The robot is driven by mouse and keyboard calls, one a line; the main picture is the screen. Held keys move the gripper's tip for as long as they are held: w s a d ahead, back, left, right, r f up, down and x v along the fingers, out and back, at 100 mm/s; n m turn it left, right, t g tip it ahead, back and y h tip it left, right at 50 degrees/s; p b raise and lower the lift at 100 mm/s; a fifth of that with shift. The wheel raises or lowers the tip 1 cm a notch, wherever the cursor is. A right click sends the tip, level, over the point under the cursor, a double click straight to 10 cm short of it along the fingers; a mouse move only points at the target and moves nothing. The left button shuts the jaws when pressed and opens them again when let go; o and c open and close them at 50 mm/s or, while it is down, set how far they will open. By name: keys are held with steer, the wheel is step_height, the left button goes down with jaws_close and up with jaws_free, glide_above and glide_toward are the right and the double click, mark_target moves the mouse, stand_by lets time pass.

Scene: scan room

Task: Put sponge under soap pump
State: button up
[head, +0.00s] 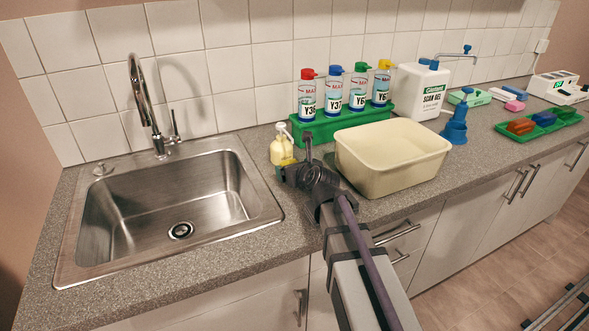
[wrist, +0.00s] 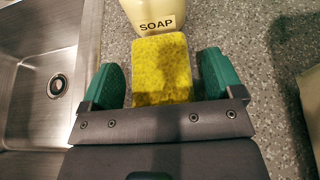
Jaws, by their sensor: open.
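The soap pump (head: 281,148) is a cream bottle with a white pump head, standing on the counter to the right of the sink. Its base, labelled SOAP, shows at the top of the wrist view (wrist: 150,14). The yellow sponge (wrist: 162,66) lies on the counter right in front of the bottle, its far edge at or very near the bottle's base. My gripper (wrist: 163,80) is open, with one green finger on each side of the sponge and gaps between. In the head view my gripper (head: 288,174) partly hides the sponge and the lower bottle.
The steel sink (head: 170,205) is close on the left. A cream tub (head: 392,180) stands close on the right. Behind is a green rack (head: 345,123) of several capped bottles. A gel canister (head: 418,92) and green tray (head: 540,123) are farther right.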

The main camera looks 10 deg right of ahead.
steer(key=shift+r, duration=0.1)
steer(key=shift+s+r+p, duration=0.15)
steer(key=shift+r+p, duration=0.05)
steer(key=shift+p, duration=0.1)
steer(key=p+v, duration=0.2)
steer(key=v, duration=0.4)
steer(key=shift+s+r+p, duration=0.2)
steer(key=shift+s+p, duration=0.05)
steer(key=shift+p, duration=0.05)
steer(key=shift+s+d, duration=0.15)
steer(key=shift+s, duration=0.15)
